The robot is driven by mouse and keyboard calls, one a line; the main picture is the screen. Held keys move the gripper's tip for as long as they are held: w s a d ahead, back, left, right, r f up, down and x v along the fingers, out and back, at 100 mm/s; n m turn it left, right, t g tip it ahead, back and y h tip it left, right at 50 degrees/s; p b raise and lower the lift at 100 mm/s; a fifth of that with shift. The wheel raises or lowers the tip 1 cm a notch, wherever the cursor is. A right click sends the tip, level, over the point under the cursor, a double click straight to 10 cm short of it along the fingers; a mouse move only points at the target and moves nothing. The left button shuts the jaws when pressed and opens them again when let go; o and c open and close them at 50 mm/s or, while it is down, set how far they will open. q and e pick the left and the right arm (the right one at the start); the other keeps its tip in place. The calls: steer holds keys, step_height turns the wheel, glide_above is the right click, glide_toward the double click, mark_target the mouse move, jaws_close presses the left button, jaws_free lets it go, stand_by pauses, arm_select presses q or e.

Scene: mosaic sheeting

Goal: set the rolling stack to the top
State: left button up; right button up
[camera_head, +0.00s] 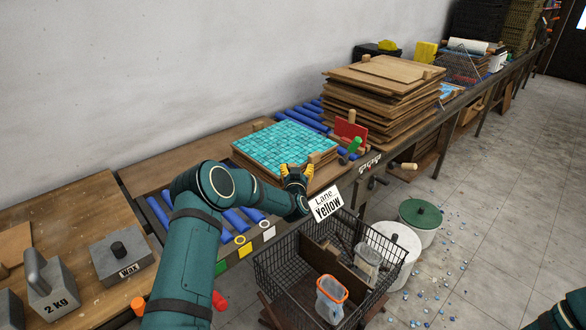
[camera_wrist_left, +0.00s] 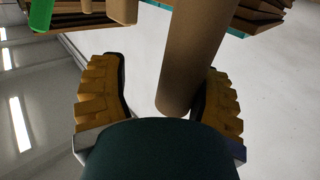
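A stack of wooden boards (camera_head: 242,166) topped with a sheet of turquoise mosaic tiles (camera_head: 285,142) sits on the blue rollers of the bench. A short wooden peg (camera_head: 315,157) stands at its near right corner. My left gripper (camera_head: 297,174) is at the stack's near edge, its yellow fingers spread. In the left wrist view, a wooden cylinder (camera_wrist_left: 190,65) reaches between the open fingers (camera_wrist_left: 160,95), closer to the right one; whether it touches is unclear. My right gripper is out of view.
A "Lane Yellow" sign (camera_head: 326,204) and wire basket (camera_head: 275,268) are near my gripper. Bare blue rollers (camera_head: 158,212) lie left; weights (camera_head: 50,285) stand lower left.

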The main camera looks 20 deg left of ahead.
arm_select(q)
steer(key=shift+a, duration=0.15)
stand_by(0.3)
steer(key=shift+s+r, duration=0.1)
steer(key=shift+s, duration=0.05)
steer(key=v, duration=1.1)
steer(key=shift+s+d, duration=0.2)
steer(key=shift+s, duration=0.1)
steer(key=shift+s+a, duration=0.1)
